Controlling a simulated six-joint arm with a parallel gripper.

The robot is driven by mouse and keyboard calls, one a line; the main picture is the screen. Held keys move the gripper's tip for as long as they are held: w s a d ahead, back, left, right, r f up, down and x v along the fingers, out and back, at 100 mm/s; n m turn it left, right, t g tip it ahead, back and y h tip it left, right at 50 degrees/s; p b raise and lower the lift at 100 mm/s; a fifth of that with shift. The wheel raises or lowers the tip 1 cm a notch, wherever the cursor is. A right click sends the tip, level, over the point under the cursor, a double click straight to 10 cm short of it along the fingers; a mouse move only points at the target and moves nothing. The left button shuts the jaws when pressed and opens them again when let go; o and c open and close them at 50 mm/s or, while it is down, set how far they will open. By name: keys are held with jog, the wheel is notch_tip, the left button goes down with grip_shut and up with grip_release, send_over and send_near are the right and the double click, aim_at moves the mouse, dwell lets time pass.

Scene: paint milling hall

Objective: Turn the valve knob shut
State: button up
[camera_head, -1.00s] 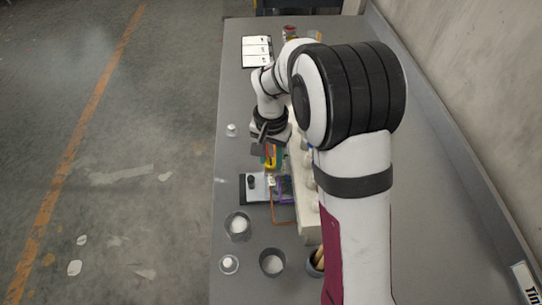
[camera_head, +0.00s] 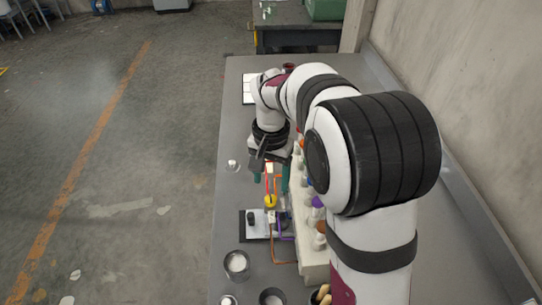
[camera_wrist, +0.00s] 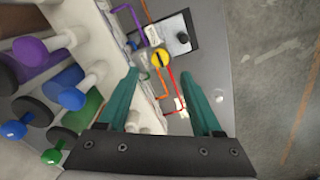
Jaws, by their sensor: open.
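A round yellow valve knob (camera_wrist: 160,57) with a dark bar across its face sits among orange, red and purple pipes in the wrist view. It also shows in the head view (camera_head: 270,201), just beyond my fingertips on the near side of the table. My gripper (camera_wrist: 163,78) is open, its two teal fingers apart with nothing between them. In the wrist picture the knob lies just above the gap between the fingertips. In the head view my gripper (camera_head: 271,179) points down over the pipes. I cannot tell its height above the knob.
A black knob (camera_wrist: 182,37) stands on a white and dark plate beside the pipes. A pale rack (camera_wrist: 92,25) with coloured pegs runs close alongside my gripper. Metal cups (camera_head: 236,265) stand nearer on the grey table (camera_head: 232,120). The table's left strip is mostly clear.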

aim_at(271, 198)
notch_tip(271, 198, up, 9)
jog(key=shift+r, duration=0.2)
jog(key=s+d+f+y, duration=0.1)
jog(key=s+f, duration=0.1)
jog(key=s, duration=1.1)
jog(key=s+d+f, duration=0.2)
jog(key=s+f, duration=0.1)
jog(key=s, duration=1.1)
jog(key=shift+s+y, duration=0.2)
jog(key=shift+y, duration=0.2)
jog(key=shift+d+f, duration=0.1)
